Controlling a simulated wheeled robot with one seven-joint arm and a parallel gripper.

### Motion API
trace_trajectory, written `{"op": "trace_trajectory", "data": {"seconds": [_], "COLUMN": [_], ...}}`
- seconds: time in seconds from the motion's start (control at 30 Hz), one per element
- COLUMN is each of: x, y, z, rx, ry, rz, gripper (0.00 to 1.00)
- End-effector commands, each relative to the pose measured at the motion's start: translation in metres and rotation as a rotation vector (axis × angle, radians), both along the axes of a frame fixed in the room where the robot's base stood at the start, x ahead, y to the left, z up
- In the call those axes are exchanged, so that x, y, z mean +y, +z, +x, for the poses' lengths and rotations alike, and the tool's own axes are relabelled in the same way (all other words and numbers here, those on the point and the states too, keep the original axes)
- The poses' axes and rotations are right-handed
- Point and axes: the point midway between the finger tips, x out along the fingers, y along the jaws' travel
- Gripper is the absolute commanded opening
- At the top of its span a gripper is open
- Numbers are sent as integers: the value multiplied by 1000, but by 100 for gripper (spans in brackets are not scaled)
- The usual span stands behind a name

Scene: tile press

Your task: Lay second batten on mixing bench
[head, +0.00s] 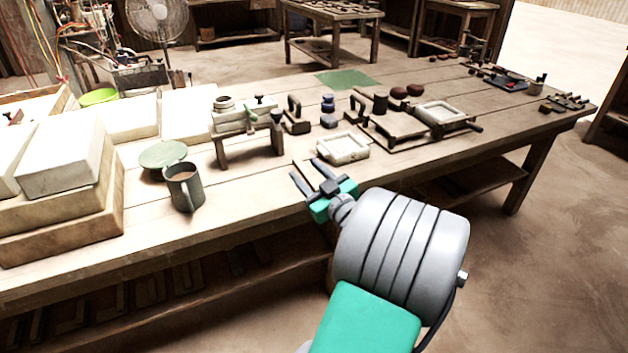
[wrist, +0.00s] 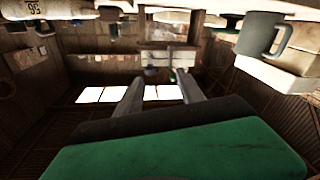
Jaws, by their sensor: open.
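The long wooden bench (head: 250,195) runs across the head view from lower left to upper right; I cannot tell whether it is the mixing bench. My gripper (head: 311,176) is at the bench's front edge, below the white tile mould. Its two fingers are apart with nothing between them. The fingers also show apart and empty in the wrist view (wrist: 160,76), where the scene appears upside down. I cannot make out a batten for certain in either view.
White blocks on wooden boards (head: 60,165) fill the bench's left end. A grey mug (head: 184,190), a small press stand (head: 245,142), the white mould (head: 343,148) and a framed mould (head: 440,112) stand along the bench. A green mat (head: 346,79) lies at the back. Bare planks lie right of the mug.

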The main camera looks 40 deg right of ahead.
Motion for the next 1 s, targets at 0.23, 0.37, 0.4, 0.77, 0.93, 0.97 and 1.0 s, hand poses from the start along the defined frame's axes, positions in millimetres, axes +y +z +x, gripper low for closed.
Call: {"op": "trace_trajectory", "data": {"seconds": [0.23,0.37,0.4,0.77,0.93,0.97,1.0], "x": [-46,-48,-47,-59,-66,-66,-67], "y": [-45,-63,-64,-83,-90,-90,-90], "z": [-15,-23,-22,25,47,48,49], "rx": [355,389,383,377,376,375,375], "ry": [-144,-180,-182,-180,-183,-182,-183], "rz": [136,319,347,366,366,366,366], "gripper": [45,45,45,45,45,45,45]}}
